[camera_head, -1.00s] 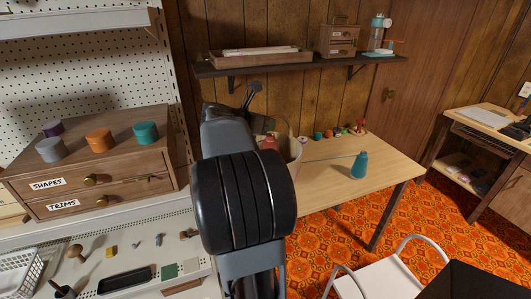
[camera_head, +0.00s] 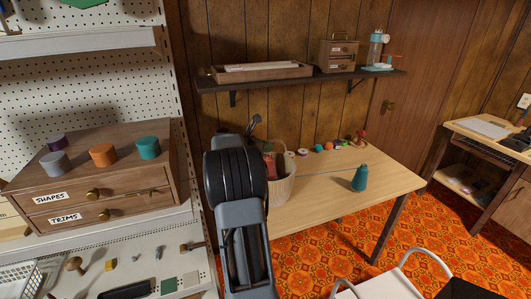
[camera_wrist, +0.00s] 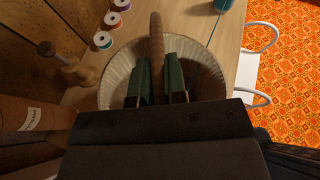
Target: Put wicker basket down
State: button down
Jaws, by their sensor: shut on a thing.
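The wicker basket (camera_head: 283,187) is pale and round. It shows over the left part of the wooden table (camera_head: 318,198), partly hidden behind my arm. In the wrist view its pale rim (camera_wrist: 212,66) surrounds my fingers from below, and its brown handle (camera_wrist: 156,40) runs between them. My gripper (camera_wrist: 157,82) is shut on the handle. My arm hides the gripper in the head view. I cannot tell whether the basket's bottom touches the table top.
Several thread spools (camera_wrist: 103,40) lie beside the basket. A teal bottle (camera_head: 360,178) stands further right on the table. A wooden drawer unit (camera_head: 100,175) is on the left, and a wall shelf (camera_head: 300,80) is above. A white chair (camera_head: 405,275) stands in front.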

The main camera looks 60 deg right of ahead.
jog(key=shift+f, duration=1.2)
jog(key=c, duration=1.2)
grip_release()
jog(key=shift+a, duration=0.1)
jog(key=shift+o, duration=0.2)
jog(key=shift+a, duration=0.1)
jog(key=v, duration=1.1)
jog(key=shift+w+a+r+b, duration=0.15)
jog(key=shift+a+r+b, duration=0.1)
jog(key=shift+a+b, duration=0.15)
